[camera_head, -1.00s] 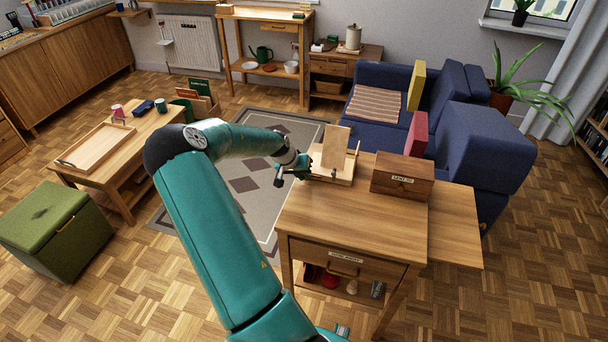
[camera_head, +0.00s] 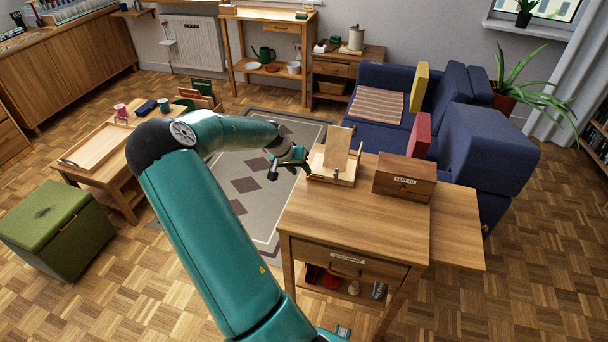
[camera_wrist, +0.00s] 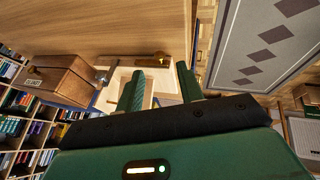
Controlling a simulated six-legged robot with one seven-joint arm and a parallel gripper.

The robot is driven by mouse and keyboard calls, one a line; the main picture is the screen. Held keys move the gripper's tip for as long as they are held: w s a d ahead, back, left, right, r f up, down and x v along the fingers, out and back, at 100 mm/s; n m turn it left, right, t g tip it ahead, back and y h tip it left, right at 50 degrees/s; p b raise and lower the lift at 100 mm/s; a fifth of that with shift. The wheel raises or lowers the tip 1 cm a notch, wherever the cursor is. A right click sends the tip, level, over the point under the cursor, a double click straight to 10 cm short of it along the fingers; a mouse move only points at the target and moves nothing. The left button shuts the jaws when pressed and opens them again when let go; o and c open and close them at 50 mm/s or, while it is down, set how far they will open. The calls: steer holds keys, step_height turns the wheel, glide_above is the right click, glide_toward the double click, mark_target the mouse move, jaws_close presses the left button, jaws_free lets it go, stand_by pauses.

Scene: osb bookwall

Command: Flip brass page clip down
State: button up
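The wooden book stand (camera_head: 329,176) with its tilted back board (camera_head: 337,146) is on the side table's far left corner. In the wrist view a brass clip piece (camera_wrist: 153,61) with a rounded knob lies along the stand's near edge, ahead of my fingers. A second small post (camera_wrist: 102,75) shows left of it; whether it belongs to the clip I cannot tell. My gripper (camera_head: 290,169) is at the stand's left side in the head view, one finger close to the stand's edge. In the wrist view my gripper (camera_wrist: 158,88) has its fingers apart with nothing held; contact is unclear.
A labelled wooden box (camera_head: 404,179) stands right of the book stand on the side table (camera_head: 355,224). A blue sofa (camera_head: 382,123) with cushions is behind it. The rug (camera_head: 242,190) lies on open floor to the left. The front tabletop is clear.

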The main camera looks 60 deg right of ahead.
steer(key=v, duration=0.8)
steer(key=shift+r, duration=0.25)
steer(key=shift+w+a, duration=0.1)
steer(key=w+a+r+n+t+y, duration=0.2)
steer(key=w+a+r, duration=0.15)
steer(key=a, duration=0.65)
steer(key=w+a+r+n+t+y, duration=0.1)
steer(key=w+a+r+n+t, duration=0.2)
steer(key=a, duration=0.7)
steer(key=w+a+r+n+t+y, duration=0.15)
steer(key=a+r, duration=0.25)
steer(key=a, duration=0.6)
steer(key=s+a+r+n, duration=0.3)
steer(key=s+a, duration=0.1)
steer(key=a, duration=0.3)
steer(key=s+a+r+n+t, duration=0.1)
steer(key=s+a+r+n, duration=0.2)
steer(key=a, duration=0.4)
steer(key=s+a+r+n, duration=0.2)
steer(key=s+a+n, duration=0.1)
steer(key=s+a, duration=0.2)
steer(key=a, duration=0.2)
steer(key=shift+a+r+t+y, duration=0.35)
steer(key=shift+a+r, duration=0.05)
steer(key=shift+d, duration=0.15)
